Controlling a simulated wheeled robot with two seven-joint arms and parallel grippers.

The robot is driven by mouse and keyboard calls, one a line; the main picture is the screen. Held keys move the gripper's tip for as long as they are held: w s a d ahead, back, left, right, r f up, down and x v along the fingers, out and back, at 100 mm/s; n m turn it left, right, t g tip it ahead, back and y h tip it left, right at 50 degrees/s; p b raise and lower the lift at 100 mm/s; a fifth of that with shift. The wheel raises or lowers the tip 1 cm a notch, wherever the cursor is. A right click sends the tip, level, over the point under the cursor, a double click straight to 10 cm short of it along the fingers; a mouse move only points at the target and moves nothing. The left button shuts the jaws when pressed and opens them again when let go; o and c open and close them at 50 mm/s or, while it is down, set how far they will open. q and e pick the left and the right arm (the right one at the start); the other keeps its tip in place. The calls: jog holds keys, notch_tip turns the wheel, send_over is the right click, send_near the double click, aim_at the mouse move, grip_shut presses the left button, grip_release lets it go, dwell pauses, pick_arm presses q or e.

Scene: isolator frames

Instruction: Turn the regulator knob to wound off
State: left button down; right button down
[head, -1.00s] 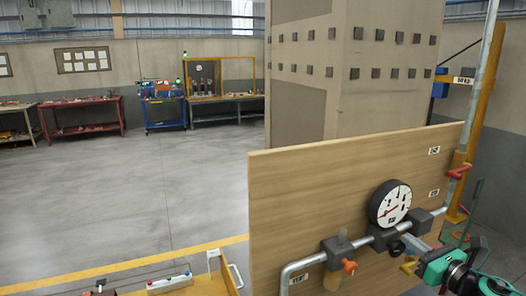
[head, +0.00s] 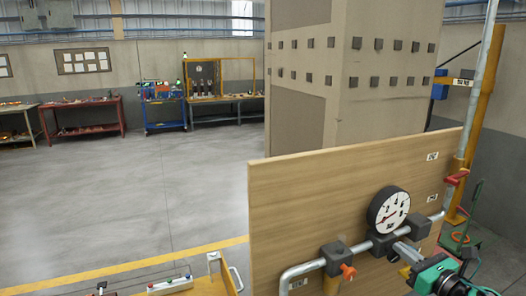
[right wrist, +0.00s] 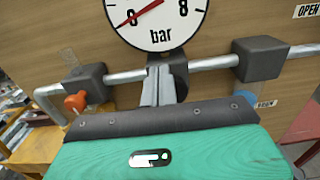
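The round pressure gauge (head: 388,209) sits on the pipe on a wooden panel; it also shows in the right wrist view (right wrist: 158,22), its red needle near 0. The dark regulator body (head: 384,243) is below it. The dark rounded knob (right wrist: 181,82) shows partly behind the fingers in the right wrist view. My right gripper (head: 402,249) reaches in from the lower right with its grey fingers (right wrist: 158,84) close together at the knob. I see no knob part held between them; contact is unclear. My left gripper is not in view.
An orange valve handle (head: 348,272) is left of the regulator and a dark pipe block (head: 418,225) right of it. A red lever (head: 457,177) is at the panel's right edge. The panel (head: 300,205) stands close behind the pipe.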

jog(key=shift+s+a+f, duration=0.15)
jog(key=shift+a+f, duration=0.05)
jog(key=shift+a, duration=0.15)
dwell(0.3)
jog(key=b+v, duration=0.2)
jog(key=b, duration=0.1)
jog(key=b+v, duration=0.2)
jog(key=b, duration=0.1)
jog(key=b+v, duration=0.2)
jog(key=b, duration=0.1)
jog(key=shift+a+r, duration=0.2)
jog(key=shift+r, duration=0.2)
dwell(0.3)
